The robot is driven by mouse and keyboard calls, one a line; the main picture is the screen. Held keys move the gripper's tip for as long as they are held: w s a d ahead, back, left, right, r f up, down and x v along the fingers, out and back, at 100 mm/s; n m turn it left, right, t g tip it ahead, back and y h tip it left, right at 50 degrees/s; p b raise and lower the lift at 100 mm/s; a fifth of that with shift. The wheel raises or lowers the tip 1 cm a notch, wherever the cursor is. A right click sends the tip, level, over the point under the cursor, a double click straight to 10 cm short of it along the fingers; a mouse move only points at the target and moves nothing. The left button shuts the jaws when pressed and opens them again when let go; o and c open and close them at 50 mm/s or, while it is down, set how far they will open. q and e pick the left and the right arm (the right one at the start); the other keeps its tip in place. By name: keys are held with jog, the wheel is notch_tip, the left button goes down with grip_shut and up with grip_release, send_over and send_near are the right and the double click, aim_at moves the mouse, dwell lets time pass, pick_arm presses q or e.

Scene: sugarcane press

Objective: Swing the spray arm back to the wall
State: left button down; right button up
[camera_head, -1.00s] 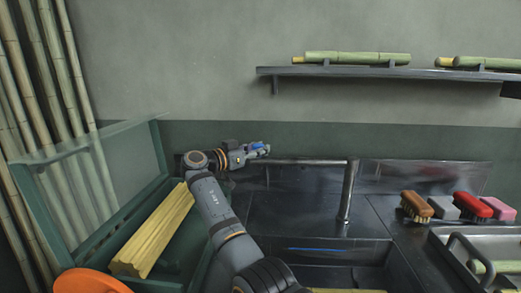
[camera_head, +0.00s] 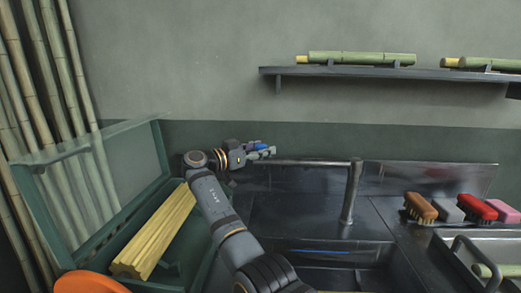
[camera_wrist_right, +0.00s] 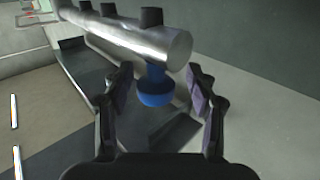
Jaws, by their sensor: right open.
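The spray arm (camera_head: 315,162) is a horizontal metal pipe. It runs left from an upright metal post (camera_head: 350,192) near the back of the sink counter. In the right wrist view the thick pipe (camera_wrist_right: 145,40) has dark fittings on top and a blue nozzle (camera_wrist_right: 156,90) hanging under its end. My right gripper (camera_head: 268,150) is at the pipe's left end. In the wrist view its two dark fingers (camera_wrist_right: 160,92) are spread on either side of the blue nozzle, with gaps visible. My left gripper is not in view.
Brushes (camera_head: 420,207) sit at right beside a metal basin (camera_head: 455,262). A wall shelf (camera_head: 400,73) holds green cane.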

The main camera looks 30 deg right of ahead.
jog(key=shift+a, duration=0.1)
jog(key=v, duration=1.1)
jog(key=shift+a, duration=0.4)
